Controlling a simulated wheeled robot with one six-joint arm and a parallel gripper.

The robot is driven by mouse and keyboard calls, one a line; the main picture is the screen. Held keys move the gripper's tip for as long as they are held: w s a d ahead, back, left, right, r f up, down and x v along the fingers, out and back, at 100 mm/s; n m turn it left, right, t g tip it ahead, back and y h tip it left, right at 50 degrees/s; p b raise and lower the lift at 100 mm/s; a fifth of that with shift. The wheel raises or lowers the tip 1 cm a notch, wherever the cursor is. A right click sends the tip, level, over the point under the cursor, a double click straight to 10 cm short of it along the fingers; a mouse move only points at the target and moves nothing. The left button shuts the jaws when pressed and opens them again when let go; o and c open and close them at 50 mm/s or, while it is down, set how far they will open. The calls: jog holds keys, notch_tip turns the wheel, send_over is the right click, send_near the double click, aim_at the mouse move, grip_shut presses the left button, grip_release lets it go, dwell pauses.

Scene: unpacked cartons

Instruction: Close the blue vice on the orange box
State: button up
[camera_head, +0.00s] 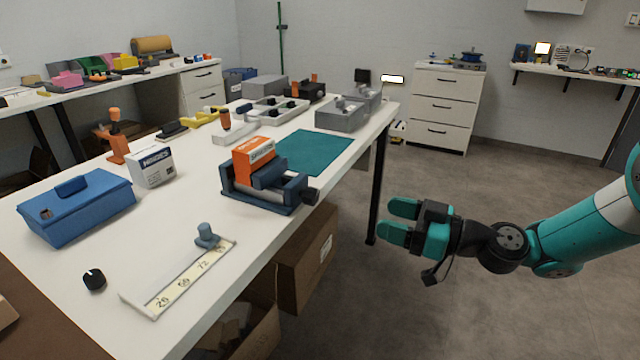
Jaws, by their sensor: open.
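The blue vice (283,197) stands on the white table near its right edge. The orange box (253,149) sits upright in the vice, between its jaws; whether both jaws touch it I cannot tell. A dark handle or knob (311,196) is at the vice's right end, facing the table edge. My gripper (396,222) is off the table to the right of the vice, apart from it, over the floor. Its two teal fingers point left and are spread, with nothing between them.
On the white table (200,215) are a blue toolbox (77,206), a white HINGES box (151,166), a numbered slider plate (180,279), a black knob (94,279) and a green mat (314,151). Grey trays stand behind. Cartons (304,258) sit below. Floor right of the table is clear.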

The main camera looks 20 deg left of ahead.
aim_at(316, 197)
jog(key=a, duration=1)
jog(key=w+a, duration=0.1)
jog(key=a, duration=0.4)
jog(key=c, duration=0.9)
jog(key=shift+m, duration=0.3)
